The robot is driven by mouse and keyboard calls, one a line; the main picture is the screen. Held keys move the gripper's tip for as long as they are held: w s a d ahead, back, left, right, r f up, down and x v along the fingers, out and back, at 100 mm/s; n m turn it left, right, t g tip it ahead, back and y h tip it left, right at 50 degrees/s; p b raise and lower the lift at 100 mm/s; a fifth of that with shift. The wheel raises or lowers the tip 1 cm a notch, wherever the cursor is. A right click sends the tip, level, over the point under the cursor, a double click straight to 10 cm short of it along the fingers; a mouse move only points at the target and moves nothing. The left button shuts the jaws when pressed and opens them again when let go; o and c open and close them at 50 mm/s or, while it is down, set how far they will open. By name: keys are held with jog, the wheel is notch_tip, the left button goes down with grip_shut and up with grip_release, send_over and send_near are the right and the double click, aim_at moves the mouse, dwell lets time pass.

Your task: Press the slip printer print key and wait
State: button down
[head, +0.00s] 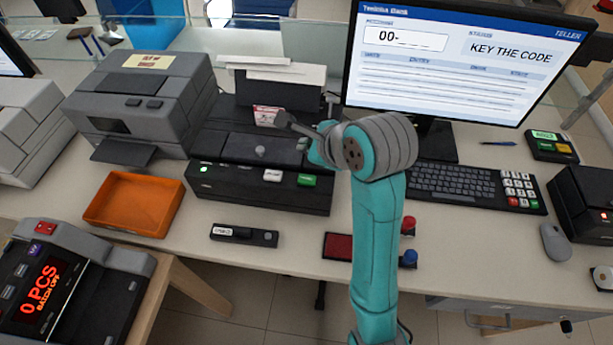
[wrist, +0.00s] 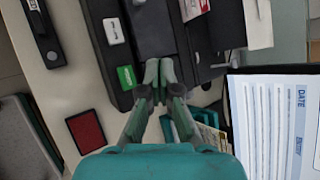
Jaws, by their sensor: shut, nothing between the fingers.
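The slip printer (head: 262,190) is a dark unit at the middle of the counter, with a green light lit at the left of its front. A white key (head: 273,176) and a green key (head: 306,180) sit on its front panel. The white key (wrist: 113,31) and green key (wrist: 126,76) also show in the wrist view. I cannot read any label on them. My gripper (head: 281,117) is shut and empty, held above the printer, behind the keys. In the wrist view its fingertips (wrist: 158,64) appear right of the green key, apart from it.
The monitor (head: 450,62) reads "KEY THE CODE" and "00-". A keyboard (head: 455,184) lies right of my arm. An orange tray (head: 134,203) and a grey machine (head: 148,98) stand left. A red pad (head: 338,246) and stamps lie in front.

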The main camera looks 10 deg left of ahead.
aim_at(308, 181)
jog(key=shift+f, duration=4.2)
jog(key=shift+f, duration=0.15)
jog(key=shift+f, duration=0.2)
jog(key=shift+f, duration=0.5)
jog(key=shift+r, duration=0.9)
jog(key=shift+r, duration=2.5)
